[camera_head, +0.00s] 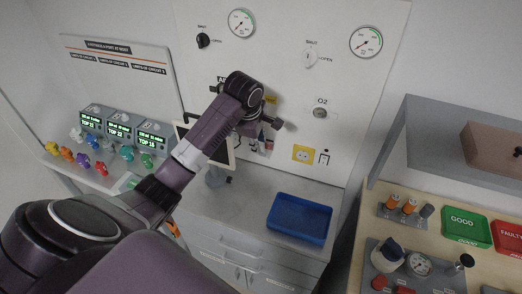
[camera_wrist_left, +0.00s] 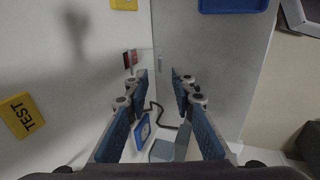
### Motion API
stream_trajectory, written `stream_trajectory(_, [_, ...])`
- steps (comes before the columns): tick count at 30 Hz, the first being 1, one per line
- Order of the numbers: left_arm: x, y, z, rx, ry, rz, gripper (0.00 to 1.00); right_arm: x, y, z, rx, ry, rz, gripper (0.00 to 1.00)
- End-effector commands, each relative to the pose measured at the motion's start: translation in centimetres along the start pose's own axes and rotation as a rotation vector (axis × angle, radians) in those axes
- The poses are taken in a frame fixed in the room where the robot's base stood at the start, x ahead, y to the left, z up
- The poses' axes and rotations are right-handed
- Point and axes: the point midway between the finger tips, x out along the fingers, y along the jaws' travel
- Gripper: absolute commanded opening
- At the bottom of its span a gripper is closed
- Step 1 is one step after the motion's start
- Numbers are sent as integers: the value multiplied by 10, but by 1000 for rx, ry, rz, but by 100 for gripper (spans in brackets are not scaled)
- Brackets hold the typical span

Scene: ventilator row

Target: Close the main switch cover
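I cannot make out the main switch cover for certain in either view. On the wall panel (camera_head: 285,75), a small white plate with a dark mark (camera_head: 324,157) sits to the right of a yellow socket (camera_head: 304,153). My left gripper (camera_head: 265,126) is in front of the panel, left of the O2 outlet (camera_head: 320,113), and its wrist hides part of the panel. In the left wrist view the left gripper (camera_wrist_left: 161,80) has its two blue-padded fingers apart with nothing between them. A yellow TEST label (camera_wrist_left: 27,115) is left of the fingers. My right gripper is not in view.
A blue tray (camera_head: 301,219) stands on the counter below the panel. A screen (camera_head: 222,153) stands behind my left arm. Modules with coloured knobs (camera_head: 120,135) are at the left. A workbench with a green GOOD tray (camera_head: 465,226) and a shelf is at the right.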

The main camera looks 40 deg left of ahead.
Motion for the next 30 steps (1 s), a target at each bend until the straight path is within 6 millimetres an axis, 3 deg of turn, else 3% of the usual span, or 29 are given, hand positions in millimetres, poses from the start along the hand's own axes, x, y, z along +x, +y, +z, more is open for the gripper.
stream_trajectory(6, [35, -1, 0, 1, 2, -5, 23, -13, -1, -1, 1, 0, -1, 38])
stream_trajectory(12, [57, -1, 0, 4, 0, -2, 23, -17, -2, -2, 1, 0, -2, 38])
stream_trajectory(23, [64, -1, 0, 5, 1, 0, 23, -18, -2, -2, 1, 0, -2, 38])
stream_trajectory(30, [64, -1, 0, 5, 1, 0, 0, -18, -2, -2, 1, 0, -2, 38])
